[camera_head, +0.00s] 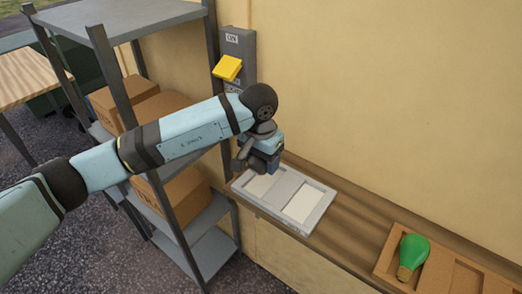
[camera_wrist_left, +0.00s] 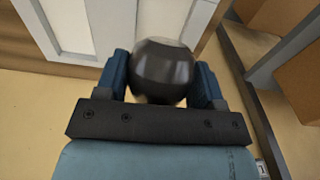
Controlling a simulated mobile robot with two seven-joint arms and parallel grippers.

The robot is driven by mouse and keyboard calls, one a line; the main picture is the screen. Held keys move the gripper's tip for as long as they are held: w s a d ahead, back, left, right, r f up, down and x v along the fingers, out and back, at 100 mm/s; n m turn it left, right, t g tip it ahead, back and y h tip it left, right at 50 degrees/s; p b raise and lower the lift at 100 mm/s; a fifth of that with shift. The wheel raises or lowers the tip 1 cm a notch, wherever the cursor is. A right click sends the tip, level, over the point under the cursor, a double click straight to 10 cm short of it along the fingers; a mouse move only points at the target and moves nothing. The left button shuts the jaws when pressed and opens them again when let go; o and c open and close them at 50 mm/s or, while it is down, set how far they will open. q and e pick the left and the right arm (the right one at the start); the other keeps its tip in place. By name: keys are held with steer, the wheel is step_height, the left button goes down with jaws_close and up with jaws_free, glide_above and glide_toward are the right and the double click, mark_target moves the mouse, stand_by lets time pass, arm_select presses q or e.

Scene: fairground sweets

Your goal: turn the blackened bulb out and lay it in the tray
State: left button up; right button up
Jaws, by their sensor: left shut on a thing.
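The blackened bulb (camera_wrist_left: 162,70) is a dark, glossy round shape between the two blue fingers of my left gripper (camera_wrist_left: 163,82) in the left wrist view. The gripper is shut on it. In the head view my left gripper (camera_head: 262,160) is over the back left part of the tray (camera_head: 317,218), and I cannot make out the bulb clearly there. The tray is light grey with two pale compartments and lies on the wooden shelf; part of it also shows in the left wrist view (camera_wrist_left: 103,35). Whether the bulb touches the tray I cannot tell. My right gripper is not in view.
A wooden box (camera_head: 382,262) with a green bulb (camera_head: 414,251) lies on the shelf (camera_head: 360,215) at the right. A grey rack (camera_head: 112,75) with cardboard boxes (camera_head: 120,100) stands at the left. A grey panel with a yellow switch (camera_head: 228,67) is on the wall.

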mark_target(261, 185)
arm_select(q)
steer(key=shift+f, duration=0.5)
step_height(261, 185, down, 4)
steer(key=b, duration=0.4)
steer(key=shift+f, duration=0.15)
steer(key=shift+f+b, duration=0.45)
steer(key=shift+b, duration=0.05)
steer(key=shift+s, duration=0.1)
